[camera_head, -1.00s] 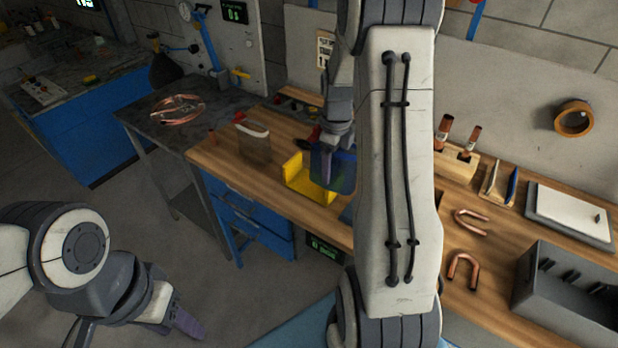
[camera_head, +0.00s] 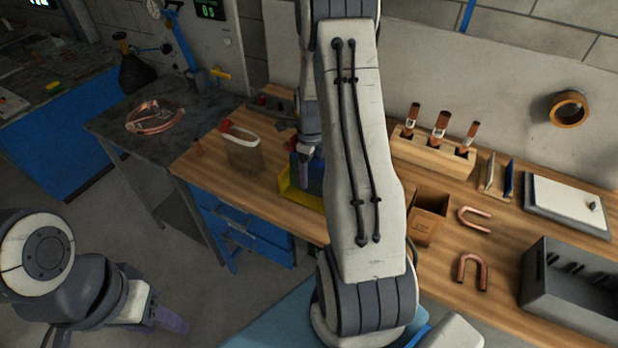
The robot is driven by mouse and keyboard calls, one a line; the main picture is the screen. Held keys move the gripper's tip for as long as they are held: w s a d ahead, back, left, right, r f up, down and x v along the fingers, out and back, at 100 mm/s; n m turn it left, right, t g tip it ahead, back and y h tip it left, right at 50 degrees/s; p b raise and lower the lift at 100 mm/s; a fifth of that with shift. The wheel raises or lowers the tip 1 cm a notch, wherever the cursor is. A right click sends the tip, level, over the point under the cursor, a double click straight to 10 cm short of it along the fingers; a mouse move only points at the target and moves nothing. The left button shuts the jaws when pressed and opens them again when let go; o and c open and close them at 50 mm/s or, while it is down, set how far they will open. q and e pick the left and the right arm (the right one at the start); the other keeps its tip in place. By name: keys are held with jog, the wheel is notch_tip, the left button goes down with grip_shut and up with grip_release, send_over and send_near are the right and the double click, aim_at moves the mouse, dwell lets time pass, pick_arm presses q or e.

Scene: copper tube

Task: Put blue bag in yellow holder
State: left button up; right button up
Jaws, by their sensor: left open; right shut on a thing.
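The yellow holder (camera_head: 299,200) stands on the wooden bench, partly hidden behind my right arm. The blue bag (camera_head: 314,183) is at the holder, its lower part within or just behind the yellow walls. I cannot tell whether it touches the holder's floor. My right gripper (camera_head: 304,178) is shut on the blue bag from above, and my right arm link hides much of the bag. My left gripper (camera_head: 172,320) is open and empty at the lower left, over the floor, away from the bench.
A grey-brown bag with a red and white top (camera_head: 243,150) stands left of the holder. A wooden block with copper pieces (camera_head: 430,152), a brown box (camera_head: 428,216), copper bends (camera_head: 472,270) and a dark grey bin (camera_head: 572,290) lie to the right.

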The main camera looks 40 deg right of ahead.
aim_at(310, 180)
notch_tip(310, 180, down, 3)
jog(key=shift+f+p, duration=0.1)
jog(key=shift+p, duration=0.25)
jog(key=shift+f, duration=0.1)
jog(key=shift+f, duration=0.1)
jog(key=o, duration=1.3)
jog(key=shift+c, duration=0.2)
